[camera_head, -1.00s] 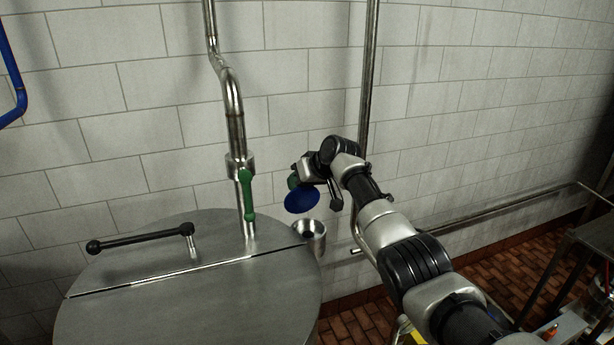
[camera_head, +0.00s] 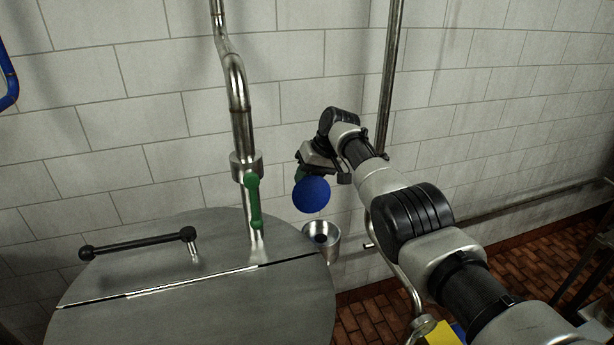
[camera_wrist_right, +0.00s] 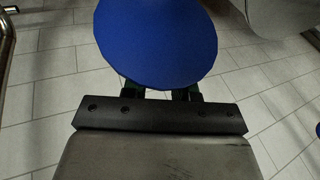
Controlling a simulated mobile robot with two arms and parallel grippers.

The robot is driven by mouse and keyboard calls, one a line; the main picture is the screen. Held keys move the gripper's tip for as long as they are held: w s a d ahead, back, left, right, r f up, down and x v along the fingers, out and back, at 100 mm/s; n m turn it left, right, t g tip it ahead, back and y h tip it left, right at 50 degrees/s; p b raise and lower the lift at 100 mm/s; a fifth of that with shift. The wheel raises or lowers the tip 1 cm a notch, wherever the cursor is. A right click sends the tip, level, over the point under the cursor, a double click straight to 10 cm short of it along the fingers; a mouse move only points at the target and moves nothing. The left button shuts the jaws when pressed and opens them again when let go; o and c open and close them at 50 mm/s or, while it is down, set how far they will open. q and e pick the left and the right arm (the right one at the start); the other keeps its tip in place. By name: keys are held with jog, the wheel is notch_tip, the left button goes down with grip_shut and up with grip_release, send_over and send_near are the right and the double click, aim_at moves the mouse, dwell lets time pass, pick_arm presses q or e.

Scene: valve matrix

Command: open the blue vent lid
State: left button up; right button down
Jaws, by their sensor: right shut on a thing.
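The blue vent lid (camera_head: 311,195) is a round blue disc, off the vent and held in the air above it, tilted to face the head camera. The vent (camera_head: 321,238) is a small open metal cup at the right rim of the steel tank. My right gripper (camera_head: 303,176) is shut on the lid, on its green part, just behind the disc. In the right wrist view the disc (camera_wrist_right: 157,42) fills the top middle and hides most of the fingers (camera_wrist_right: 160,96). My left gripper is in neither view.
The steel tank top (camera_head: 190,310) fills the lower left, with a black bar handle (camera_head: 137,244). A green valve handle (camera_head: 253,200) sits on the vertical pipe (camera_head: 240,110) left of the lid. A tiled wall stands close behind.

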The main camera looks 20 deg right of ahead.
jog(key=shift+s+f, duration=0.2)
jog(key=shift+f, duration=0.45)
jog(key=c, duration=0.9)
grip_release()
jog(key=shift+r, duration=0.15)
jog(key=shift+d+r, duration=0.15)
jog(key=shift+r, duration=0.05)
jog(key=b+v, duration=0.3)
jog(key=v, duration=0.7)
jog(key=shift+r, duration=0.3)
jog(key=shift+w, duration=0.1)
